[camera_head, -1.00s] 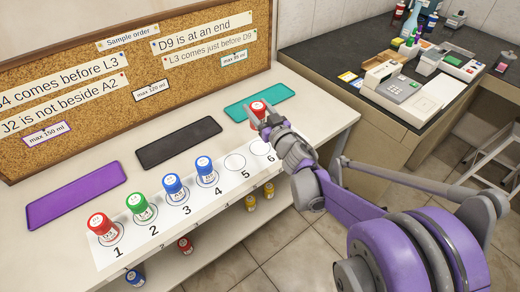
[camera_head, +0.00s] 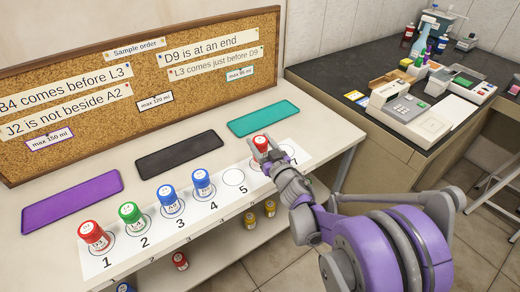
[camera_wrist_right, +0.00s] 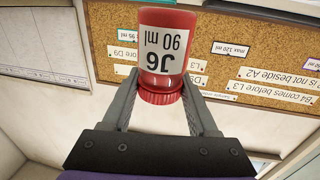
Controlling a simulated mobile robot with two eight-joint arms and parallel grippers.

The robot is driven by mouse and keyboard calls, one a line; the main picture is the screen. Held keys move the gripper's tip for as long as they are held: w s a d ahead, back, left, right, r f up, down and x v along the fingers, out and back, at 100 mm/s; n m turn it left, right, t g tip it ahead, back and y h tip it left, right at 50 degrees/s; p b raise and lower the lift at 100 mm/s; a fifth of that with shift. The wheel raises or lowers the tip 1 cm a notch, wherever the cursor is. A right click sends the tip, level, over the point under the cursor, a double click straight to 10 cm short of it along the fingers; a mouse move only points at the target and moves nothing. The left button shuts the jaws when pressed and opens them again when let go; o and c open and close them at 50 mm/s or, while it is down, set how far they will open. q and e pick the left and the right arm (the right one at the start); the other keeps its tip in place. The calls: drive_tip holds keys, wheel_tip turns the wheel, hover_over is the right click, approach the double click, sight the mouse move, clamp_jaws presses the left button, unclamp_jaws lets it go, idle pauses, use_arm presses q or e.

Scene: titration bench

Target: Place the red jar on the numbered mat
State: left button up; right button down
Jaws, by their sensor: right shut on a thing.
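The red jar (camera_head: 260,143) is in my right gripper (camera_head: 273,160), near spots 6 and 7 of the white numbered mat (camera_head: 218,203). In the right wrist view the jar (camera_wrist_right: 163,50) shows between both fingers, its label upside down and reading 90 ml. The right gripper (camera_wrist_right: 163,100) is shut on its red cap end. I cannot tell if the jar touches the mat. Another red jar (camera_head: 93,235) stands on spot 1, a green jar (camera_head: 131,215) on 2, and blue jars on 3 (camera_head: 170,198) and 4 (camera_head: 203,183). Spot 5 is empty; spot 6 is largely hidden. My left gripper is out of view.
Purple (camera_head: 72,199), black (camera_head: 180,148) and teal (camera_head: 263,118) trays lie empty behind the mat. A corkboard (camera_head: 140,88) with order notes stands behind them. More jars are on the shelf below. A dark side bench (camera_head: 385,70) with equipment stands at right.

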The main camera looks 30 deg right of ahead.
drive_tip(key=shift+f, duration=1.15)
drive_tip(key=shift+f+b, duration=0.2)
drive_tip(key=shift+b, duration=0.15)
drive_tip(key=shift+c, duration=0.8)
unclamp_jaws()
drive_tip(key=shift+r, duration=0.1)
